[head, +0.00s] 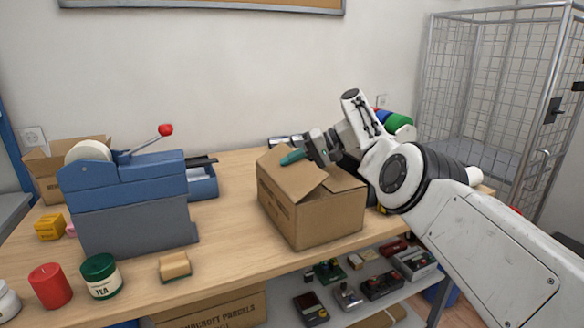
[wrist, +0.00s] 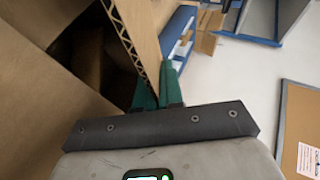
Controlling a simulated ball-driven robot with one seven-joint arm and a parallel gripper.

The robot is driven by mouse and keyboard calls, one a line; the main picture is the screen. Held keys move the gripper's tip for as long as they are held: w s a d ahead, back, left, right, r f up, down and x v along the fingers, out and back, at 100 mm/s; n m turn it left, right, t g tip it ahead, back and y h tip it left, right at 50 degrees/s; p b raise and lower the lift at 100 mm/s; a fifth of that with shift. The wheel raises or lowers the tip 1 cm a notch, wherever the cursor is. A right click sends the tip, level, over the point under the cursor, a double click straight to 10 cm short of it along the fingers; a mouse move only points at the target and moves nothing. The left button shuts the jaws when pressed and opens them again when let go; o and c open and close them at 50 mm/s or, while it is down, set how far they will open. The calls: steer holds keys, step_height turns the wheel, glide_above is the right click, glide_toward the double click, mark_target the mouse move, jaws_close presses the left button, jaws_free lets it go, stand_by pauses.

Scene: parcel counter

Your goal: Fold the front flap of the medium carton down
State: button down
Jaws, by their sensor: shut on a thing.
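The medium carton (head: 325,220) is a brown cardboard box on the wooden counter, right of its middle. Its raised left flap (head: 285,178) slopes up toward my gripper, and another flap (head: 345,181) lies at the right of its top. My gripper (head: 292,157), with green fingertips, is at the upper edge of the raised flap. In the wrist view, the green fingertips (wrist: 158,88) are shut on a cardboard flap, whose corrugated edge (wrist: 128,42) runs up from them. The dark inside of the carton shows at left there. Whether this is the front flap is unclear.
A blue tape dispenser (head: 130,205) with a red-knobbed lever stands left of the carton. A tea jar (head: 101,277), a red candle (head: 49,286) and a tan block (head: 174,266) are near the front edge. A wire cage (head: 490,90) stands at right. Bare counter lies between dispenser and carton.

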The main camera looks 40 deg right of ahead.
stand_by(0.3)
steer(key=c, duration=1.3)
jaws_free()
steer(key=shift+c, duration=0.2)
steer(key=p+v, duration=0.1)
steer(key=v, duration=0.8)
steer(key=shift+s+d+r, duration=0.15)
steer(key=shift+s+d, duration=0.05)
steer(key=shift+d, duration=0.05)
steer(key=shift+s+d+r, duration=0.15)
steer(key=shift+s+d, duration=0.2)
steer(key=shift+c, duration=0.3)
